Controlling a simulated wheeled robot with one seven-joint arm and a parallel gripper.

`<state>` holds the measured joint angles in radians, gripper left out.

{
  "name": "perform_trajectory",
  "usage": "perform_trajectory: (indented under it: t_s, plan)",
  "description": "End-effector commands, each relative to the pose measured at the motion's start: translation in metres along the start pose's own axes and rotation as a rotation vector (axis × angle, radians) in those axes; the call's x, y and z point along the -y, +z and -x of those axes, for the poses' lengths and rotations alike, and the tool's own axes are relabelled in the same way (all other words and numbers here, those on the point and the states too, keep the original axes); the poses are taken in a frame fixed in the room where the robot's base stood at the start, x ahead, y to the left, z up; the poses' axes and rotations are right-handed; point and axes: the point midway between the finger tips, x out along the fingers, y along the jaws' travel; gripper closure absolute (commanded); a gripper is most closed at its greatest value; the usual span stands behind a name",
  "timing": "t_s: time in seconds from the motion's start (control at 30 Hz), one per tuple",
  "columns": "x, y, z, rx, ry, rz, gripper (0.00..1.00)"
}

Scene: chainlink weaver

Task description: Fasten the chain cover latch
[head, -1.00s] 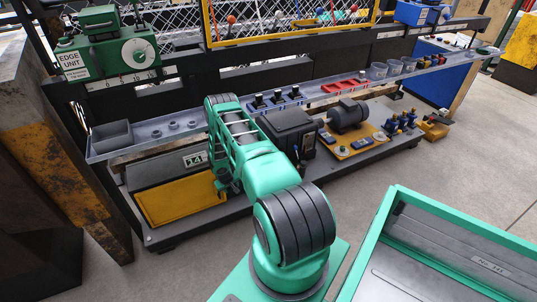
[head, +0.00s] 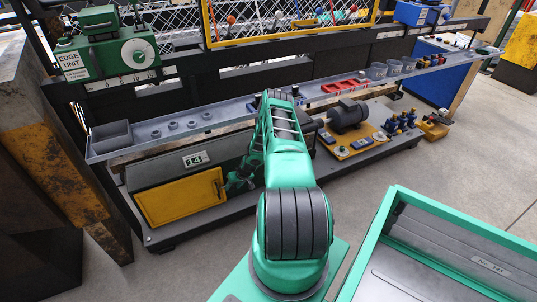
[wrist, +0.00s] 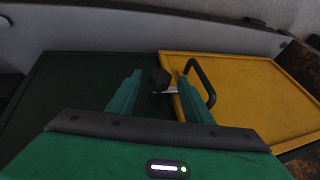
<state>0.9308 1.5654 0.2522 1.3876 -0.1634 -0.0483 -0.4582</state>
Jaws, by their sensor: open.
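The yellow chain cover (head: 180,199) is a flat panel on the dark housing low on the machine. It lies at the right in the wrist view (wrist: 250,95), with a black bar handle (wrist: 204,82) near its edge. A dark latch knob (wrist: 159,79) with a small metal strip (wrist: 168,92) sits at the border between the cover and a dark green panel. My gripper (wrist: 160,77) is open, its two green fingers on either side of the knob. Contact cannot be told. In the head view, my gripper (head: 238,183) is beside the cover's right edge, partly hidden.
A grey parts shelf (head: 150,133) runs above the cover. A motor (head: 347,115) on a yellow plate and several blue fittings (head: 400,122) stand to the right. A rusty post (head: 75,150) stands at the left. A plate numbered 14 (head: 195,158) sits above the cover.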

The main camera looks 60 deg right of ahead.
Motion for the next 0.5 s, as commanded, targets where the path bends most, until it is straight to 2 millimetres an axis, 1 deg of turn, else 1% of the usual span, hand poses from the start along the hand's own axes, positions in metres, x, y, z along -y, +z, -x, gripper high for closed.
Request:
perform_trajectory:
  t_s: [0.03, 0.17, 0.5]
  plan:
    - [0.001, -0.002, 0.009, -0.001, 0.000, 0.003, 0.54]
    - [0.000, -0.002, 0.028, -0.002, 0.002, 0.003, 0.54]
    - [0.001, -0.002, 0.085, -0.002, 0.003, 0.002, 0.54]
